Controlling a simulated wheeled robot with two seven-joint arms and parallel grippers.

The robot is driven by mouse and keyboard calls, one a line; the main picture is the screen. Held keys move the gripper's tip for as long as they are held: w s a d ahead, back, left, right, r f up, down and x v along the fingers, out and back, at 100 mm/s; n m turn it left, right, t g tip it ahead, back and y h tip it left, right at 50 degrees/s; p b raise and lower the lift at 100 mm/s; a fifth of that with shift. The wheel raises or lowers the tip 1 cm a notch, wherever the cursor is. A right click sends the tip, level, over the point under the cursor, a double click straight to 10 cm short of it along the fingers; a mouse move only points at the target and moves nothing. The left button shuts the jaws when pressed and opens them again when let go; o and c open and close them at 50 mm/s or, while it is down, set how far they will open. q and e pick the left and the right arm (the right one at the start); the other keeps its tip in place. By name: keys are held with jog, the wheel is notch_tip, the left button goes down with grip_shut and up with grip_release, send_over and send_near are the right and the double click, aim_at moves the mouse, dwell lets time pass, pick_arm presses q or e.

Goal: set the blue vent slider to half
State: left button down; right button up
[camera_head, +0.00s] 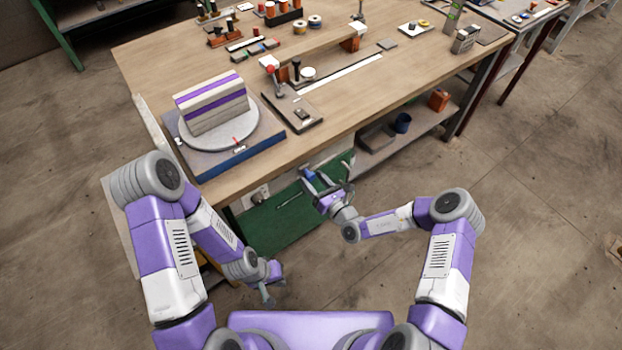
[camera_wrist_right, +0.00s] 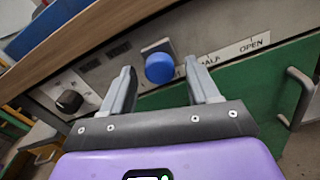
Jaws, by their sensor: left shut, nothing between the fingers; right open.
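The blue vent slider knob (camera_wrist_right: 160,68) sits on the grey panel under the table edge. It is left of the HALF and OPEN words on the white label strip (camera_wrist_right: 235,50); my finger hides part of that strip. The knob also shows small in the head view (camera_head: 308,173). My right gripper (camera_wrist_right: 161,80) is open, with its fingertips on either side of the knob in the right wrist view. I cannot tell whether they touch it. In the head view my right gripper (camera_head: 322,186) is at the table's front. My left gripper (camera_head: 267,295) is shut and empty, low at the left.
A black rotary knob (camera_wrist_right: 69,101) is on the panel left of the slider. A green cabinet front (camera_head: 285,212) with a metal handle (camera_wrist_right: 298,98) is below. The wooden table (camera_head: 350,110) holds a turntable (camera_head: 245,128) with a striped block. The floor at right is clear.

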jog(key=shift+x, duration=1.05)
jog(key=shift+c, duration=0.2)
grip_shut()
